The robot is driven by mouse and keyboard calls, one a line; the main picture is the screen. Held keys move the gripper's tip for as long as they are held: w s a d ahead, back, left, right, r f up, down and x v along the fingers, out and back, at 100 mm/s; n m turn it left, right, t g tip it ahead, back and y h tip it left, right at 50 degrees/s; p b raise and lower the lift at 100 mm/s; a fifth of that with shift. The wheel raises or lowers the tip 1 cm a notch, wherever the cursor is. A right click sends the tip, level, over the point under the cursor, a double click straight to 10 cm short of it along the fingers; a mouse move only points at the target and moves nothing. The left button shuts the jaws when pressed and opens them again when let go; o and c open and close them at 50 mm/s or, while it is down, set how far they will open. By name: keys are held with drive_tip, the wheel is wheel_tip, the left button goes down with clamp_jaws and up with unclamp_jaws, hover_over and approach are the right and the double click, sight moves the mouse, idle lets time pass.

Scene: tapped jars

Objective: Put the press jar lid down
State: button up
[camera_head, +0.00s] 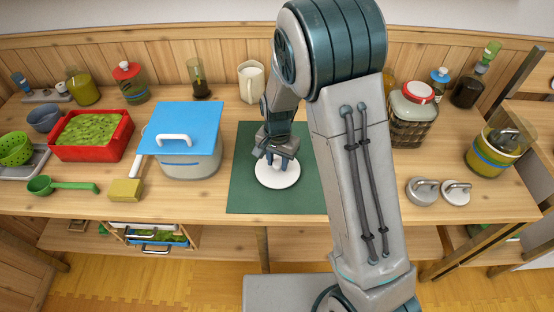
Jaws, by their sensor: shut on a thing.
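The press jar lid, as far as I can tell, is the white round disc (277,178) over the green mat (245,193). My gripper (277,160) points down at its middle and is shut on it. The fingers and wrist hide the part that is gripped and the disc's far edge. The disc looks level. I cannot tell whether it touches the mat or hangs just above it.
A pot with a blue cover (180,125) stands left of the mat, beside a yellow sponge (125,191) and a red crate (120,145). A white mug (252,85) stands behind. The mat's front is clear.

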sight(278, 163)
drive_tip(key=shift+f, duration=0.2)
drive_tip(key=o, duration=0.9)
drive_tip(key=shift+o, duration=0.2)
drive_tip(key=shift+r, duration=0.2)
wheel_tip(278, 163, up, 12)
drive_tip(key=s+d+r+n+t, duration=0.1)
drive_tip(key=s+d+r+n, duration=0.1)
drive_tip(key=s+d+r, duration=0.2)
drive_tip(key=s+d+r+n+t, duration=0.2)
drive_tip(key=s+d, duration=0.7)
drive_tip(key=s, duration=0.6)
wheel_tip(278, 163, up, 2)
drive_tip(key=shift+d+r+n, duration=0.15)
drive_tip(key=shift+d+n, duration=0.2)
drive_tip(key=shift+n, duration=0.35)
